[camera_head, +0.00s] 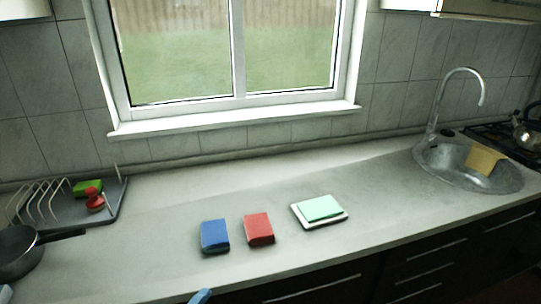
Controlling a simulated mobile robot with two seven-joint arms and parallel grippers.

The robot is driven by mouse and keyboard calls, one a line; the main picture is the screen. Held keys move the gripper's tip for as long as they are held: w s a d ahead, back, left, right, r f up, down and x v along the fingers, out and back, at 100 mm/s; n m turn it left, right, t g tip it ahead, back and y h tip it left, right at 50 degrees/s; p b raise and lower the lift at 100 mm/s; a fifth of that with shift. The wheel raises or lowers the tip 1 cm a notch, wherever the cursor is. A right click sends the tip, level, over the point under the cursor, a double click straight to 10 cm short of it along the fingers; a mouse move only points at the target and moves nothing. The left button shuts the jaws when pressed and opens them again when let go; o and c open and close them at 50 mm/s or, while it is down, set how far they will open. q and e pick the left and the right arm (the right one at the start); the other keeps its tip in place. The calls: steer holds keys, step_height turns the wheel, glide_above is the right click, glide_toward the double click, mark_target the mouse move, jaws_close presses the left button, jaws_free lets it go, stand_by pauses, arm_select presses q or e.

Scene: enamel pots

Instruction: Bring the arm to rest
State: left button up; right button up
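Neither of my grippers can be made out in the head view. Small blue pieces show at the bottom edge, one left of centre and one in the lower left corner. They are cut off by the frame, and I cannot tell what they are. On the grey counter (155,255) lie a blue block-like item (215,236) and a red one (259,229), side by side and apart. To their right a mint-green pad (320,208) lies on a white tray or dish (335,221).
A dish rack (62,210) with a green item (88,187) and a red item (94,201) stands at the left, by a dark pan (20,258). At the right are a sink (440,160) with a yellow cloth (485,160), a faucet (437,105) and a kettle (526,132) on a stove.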

arm_select(q)
steer(key=s+a+f+n+g+y, duration=0.3)
steer(key=s+a+f+n, duration=0.1)
steer(key=s+f+n, duration=0.35)
steer(key=s+a+f+n+g+y, duration=0.35)
steer(key=s+f+n, duration=0.25)
steer(key=f, duration=0.2)
step_height(320, 180, up, 12)
steer(key=p, duration=1.2)
steer(key=shift+w+a+t+h, duration=0.25)
steer(key=shift+a+t+h, duration=0.1)
steer(key=shift+a, duration=0.1)
steer(key=shift+f, duration=0.1)
